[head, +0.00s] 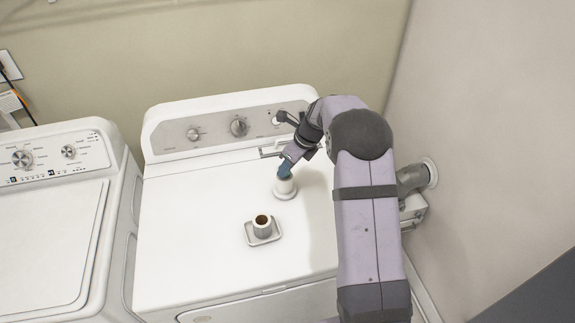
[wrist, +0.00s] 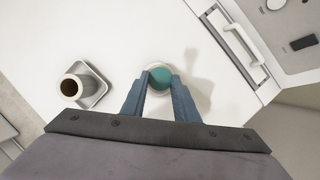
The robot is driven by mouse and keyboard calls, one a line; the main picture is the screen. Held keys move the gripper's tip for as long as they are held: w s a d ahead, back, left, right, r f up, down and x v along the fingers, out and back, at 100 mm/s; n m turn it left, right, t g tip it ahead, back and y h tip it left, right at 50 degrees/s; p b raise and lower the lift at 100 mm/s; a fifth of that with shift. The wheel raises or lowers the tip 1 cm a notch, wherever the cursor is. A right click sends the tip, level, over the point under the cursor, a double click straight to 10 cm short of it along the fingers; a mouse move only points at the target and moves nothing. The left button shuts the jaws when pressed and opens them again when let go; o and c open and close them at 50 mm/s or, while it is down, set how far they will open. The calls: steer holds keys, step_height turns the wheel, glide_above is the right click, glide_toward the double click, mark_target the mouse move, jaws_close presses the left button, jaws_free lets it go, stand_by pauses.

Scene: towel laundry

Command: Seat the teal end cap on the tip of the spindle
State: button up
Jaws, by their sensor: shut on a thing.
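The teal end cap (wrist: 160,77) is round and sits between the fingertips of my gripper (wrist: 158,84) in the wrist view. My gripper is shut on it. In the head view my gripper (head: 285,170) points down at the top of a white upright post with a round base (head: 285,191), which looks like the spindle. The cap is over the post's top; whether it touches the post or is just above it, I cannot tell. The fingers hide most of the cap in the head view. The post's rim (wrist: 174,97) shows below the cap in the wrist view.
A short hollow cup with a brown inside (head: 262,227) stands on a square base in front and to the left; it also shows in the wrist view (wrist: 71,87). Both stand on the white machine top (head: 190,220). The control panel (head: 215,125) rises behind. The left of the top is clear.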

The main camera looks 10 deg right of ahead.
steer(key=shift+f, duration=0.4)
stand_by(0.5)
steer(key=o, duration=1.6)
steer(key=shift+c, duration=0.2)
steer(key=shift+r, duration=0.2)
steer(key=shift+r+p, duration=3.4)
steer(key=shift+p, duration=0.15)
